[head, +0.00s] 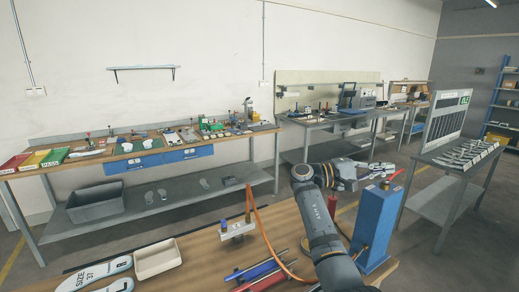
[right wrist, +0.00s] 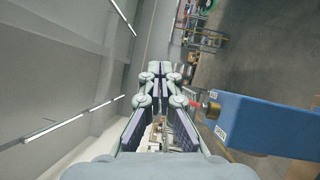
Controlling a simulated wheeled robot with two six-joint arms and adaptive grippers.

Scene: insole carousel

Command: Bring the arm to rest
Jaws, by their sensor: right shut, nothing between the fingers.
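My right arm (head: 318,215) rises from the bottom of the head view and bends to the right at its elbow. My right gripper (head: 385,166) is held in the air, beyond and above the blue box. In the right wrist view my right gripper (right wrist: 160,72) has its fingers together, with nothing held at the tips. My left gripper is in neither view.
The blue box (head: 373,218), with a red fitting on top, stands close beside my right arm; it also shows in the right wrist view (right wrist: 265,124). The near bench holds a cream tray (head: 157,259) and insoles (head: 95,273). A rack table (head: 455,160) stands right.

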